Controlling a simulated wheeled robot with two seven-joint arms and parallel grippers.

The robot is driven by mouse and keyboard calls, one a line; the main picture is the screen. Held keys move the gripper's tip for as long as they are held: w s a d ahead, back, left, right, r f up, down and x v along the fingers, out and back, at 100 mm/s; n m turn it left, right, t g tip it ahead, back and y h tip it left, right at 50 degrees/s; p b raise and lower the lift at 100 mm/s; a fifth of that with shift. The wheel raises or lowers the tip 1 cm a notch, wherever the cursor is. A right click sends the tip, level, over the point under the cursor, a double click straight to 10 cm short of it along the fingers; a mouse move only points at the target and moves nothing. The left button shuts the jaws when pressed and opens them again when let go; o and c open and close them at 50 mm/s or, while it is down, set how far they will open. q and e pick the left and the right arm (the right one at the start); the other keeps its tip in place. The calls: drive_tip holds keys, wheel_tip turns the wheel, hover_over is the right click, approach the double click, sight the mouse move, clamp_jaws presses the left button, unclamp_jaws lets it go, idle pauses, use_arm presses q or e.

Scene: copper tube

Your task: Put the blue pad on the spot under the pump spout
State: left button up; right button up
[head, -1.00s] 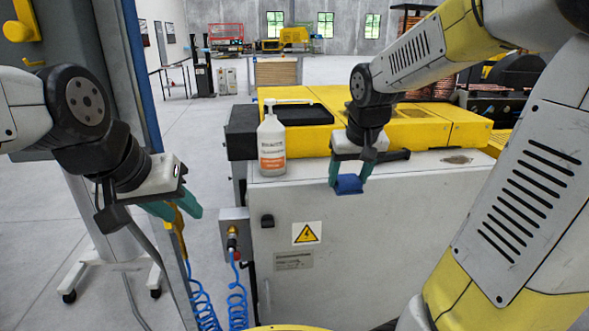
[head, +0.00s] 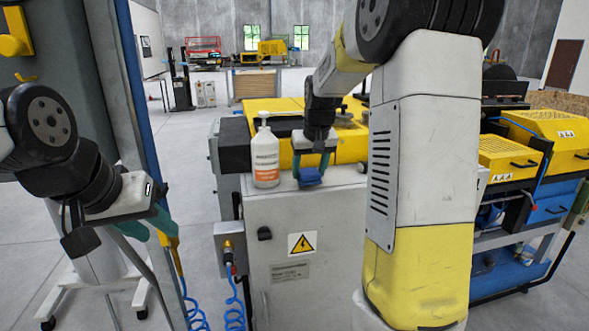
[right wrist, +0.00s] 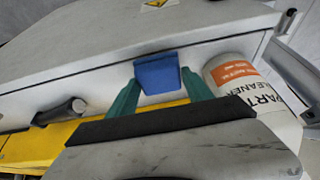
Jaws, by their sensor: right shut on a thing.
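The blue pad (head: 309,177) is between the teal fingers of my right gripper (head: 312,166), which is shut on it. In the head view it is just right of the white pump bottle (head: 265,158), over the front part of the grey cabinet top (head: 342,177). I cannot tell whether the pad touches the top. In the right wrist view the pad (right wrist: 157,73) is tilted between the fingertips, beside the bottle (right wrist: 235,80). The bottle stands upright; its spout direction is unclear. My left gripper (head: 152,226) is open and empty, away from the cabinet.
A yellow machine cover (head: 350,142) lies behind the cabinet top. A dark handle (right wrist: 62,112) shows left of the pad in the wrist view. A grey post (head: 88,90) stands at the left, and blue coiled hoses (head: 234,305) hang by the cabinet.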

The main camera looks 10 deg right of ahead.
sight(305, 169)
drive_tip(key=w, duration=0.2)
drive_tip(key=w+f, duration=0.1)
drive_tip(key=w, duration=0.1)
drive_tip(key=shift+a+f, duration=0.1)
drive_tip(key=shift+f, duration=0.2)
drive_tip(key=shift+f, duration=0.1)
drive_tip(key=o, duration=1.3)
drive_tip(key=shift+o, duration=0.2)
